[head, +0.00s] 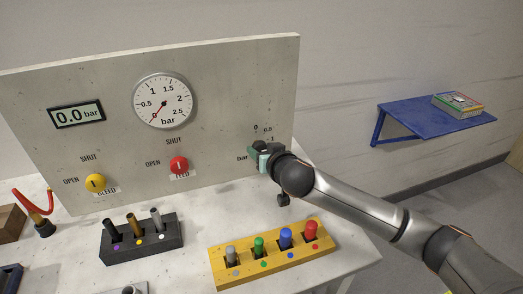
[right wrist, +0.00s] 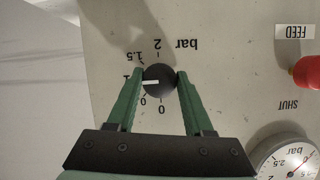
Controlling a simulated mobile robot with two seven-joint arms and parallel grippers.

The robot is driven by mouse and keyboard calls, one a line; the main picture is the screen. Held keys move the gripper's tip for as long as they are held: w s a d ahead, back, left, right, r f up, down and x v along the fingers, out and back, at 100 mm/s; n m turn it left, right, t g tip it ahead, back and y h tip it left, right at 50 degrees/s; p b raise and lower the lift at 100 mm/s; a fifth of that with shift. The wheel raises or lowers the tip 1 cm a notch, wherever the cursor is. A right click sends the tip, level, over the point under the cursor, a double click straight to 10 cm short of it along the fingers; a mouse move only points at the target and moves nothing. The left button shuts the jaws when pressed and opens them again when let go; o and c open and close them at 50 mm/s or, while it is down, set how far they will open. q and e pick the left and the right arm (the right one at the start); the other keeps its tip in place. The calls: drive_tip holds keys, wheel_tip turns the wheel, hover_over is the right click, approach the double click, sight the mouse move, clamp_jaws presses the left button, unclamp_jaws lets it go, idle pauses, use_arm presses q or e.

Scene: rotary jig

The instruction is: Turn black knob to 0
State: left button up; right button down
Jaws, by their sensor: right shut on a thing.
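The black knob (right wrist: 160,80) sits on the upright grey panel (head: 220,100), at its right end. The two green fingers of my right gripper (right wrist: 160,84) are on either side of the knob and shut on it. The knob's white mark points left in the right wrist view, toward the 1 on the printed scale. The 0 is at the bottom of the scale in that upside-down view. In the head view my right gripper (head: 262,156) covers most of the knob. My left gripper is not in view.
A black peg block (head: 143,250) and a yellow peg block (head: 270,262) stand on the table in front. A blue shelf (head: 430,120) is on the right wall.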

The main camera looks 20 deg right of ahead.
drive_tip(key=shift+n+h+p, duration=0.5)
drive_tip(key=shift+n+p, duration=0.2)
drive_tip(key=shift+p, duration=0.1)
drive_tip(key=shift+a+n+h+p, duration=0.1)
drive_tip(key=shift+n+h+p, duration=0.35)
drive_tip(key=shift+n, duration=0.15)
drive_tip(key=shift+f+n+h+p, duration=0.1)
drive_tip(key=shift+n+h+p, duration=0.35)
drive_tip(key=shift+n, duration=0.45)
drive_tip(key=n+t+h+b, duration=0.1)
drive_tip(key=n, duration=0.2)
drive_tip(key=n+t+h+b, duration=0.1)
drive_tip(key=n, duration=0.2)
drive_tip(key=n+t+h, duration=0.1)
drive_tip(key=n+h, duration=0.1)
drive_tip(key=shift+f+n+b, duration=0.2)
drive_tip(key=shift+n+b, duration=0.2)
drive_tip(key=shift+r, duration=0.1)
